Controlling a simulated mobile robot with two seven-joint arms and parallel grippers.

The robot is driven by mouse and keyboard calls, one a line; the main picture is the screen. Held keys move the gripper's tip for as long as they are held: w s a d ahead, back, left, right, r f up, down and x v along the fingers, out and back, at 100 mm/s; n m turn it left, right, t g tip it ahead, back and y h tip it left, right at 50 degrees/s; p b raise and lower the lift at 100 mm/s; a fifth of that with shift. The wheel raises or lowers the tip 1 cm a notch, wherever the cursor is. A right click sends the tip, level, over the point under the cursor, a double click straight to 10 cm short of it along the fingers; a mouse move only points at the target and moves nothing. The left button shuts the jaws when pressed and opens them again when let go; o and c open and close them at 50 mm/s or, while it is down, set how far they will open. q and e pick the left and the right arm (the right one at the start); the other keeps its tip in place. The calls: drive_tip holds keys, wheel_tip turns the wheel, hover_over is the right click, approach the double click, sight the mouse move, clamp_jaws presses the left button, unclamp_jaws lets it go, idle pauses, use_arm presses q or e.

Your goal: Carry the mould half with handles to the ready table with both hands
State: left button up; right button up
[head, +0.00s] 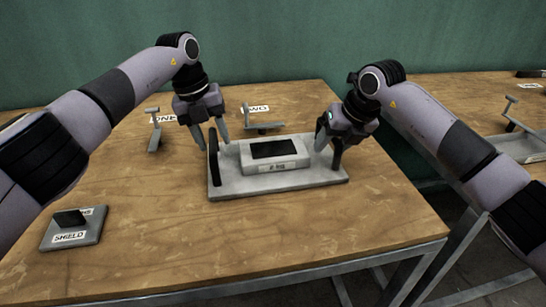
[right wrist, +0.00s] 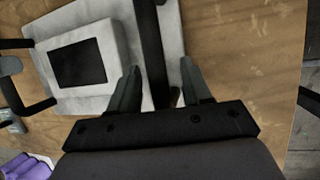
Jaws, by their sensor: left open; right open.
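The mould half (head: 225,184) is a pale grey plate with a raised block, a black recess and a small label. It lies flat on the wooden table, with a black upright handle at each end. My left gripper (head: 213,142) is open, its fingertips at the top of the left handle (head: 213,165). Whether they straddle it fully is unclear. My right gripper (head: 329,147) is open at the right handle (head: 337,155). In the right wrist view the dark handle bar (right wrist: 151,45) runs between the two open fingers of the right gripper (right wrist: 160,85).
A small grey plate labelled SHIELD (head: 72,236) lies at the front left. Grey bracket-like pieces (head: 154,135) and labels stand behind the mould. A second wooden table (head: 455,95) stands at the right, across a gap, holding another pale plate. Bare wood lies in front of the mould.

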use_arm(q)
drive_tip(key=shift+f, duration=0.35)
use_arm(e)
drive_tip(key=shift+w+a+f, duration=0.1)
drive_tip(key=shift+f, duration=0.25)
use_arm(q)
clamp_jaws()
use_arm(e)
clamp_jaws()
idle(0.6)
use_arm(q)
drive_tip(key=shift+w+r, duration=0.15)
drive_tip(key=shift+r, duration=0.1)
use_arm(e)
drive_tip(key=shift+w+r, duration=0.15)
drive_tip(key=shift+r, duration=0.15)
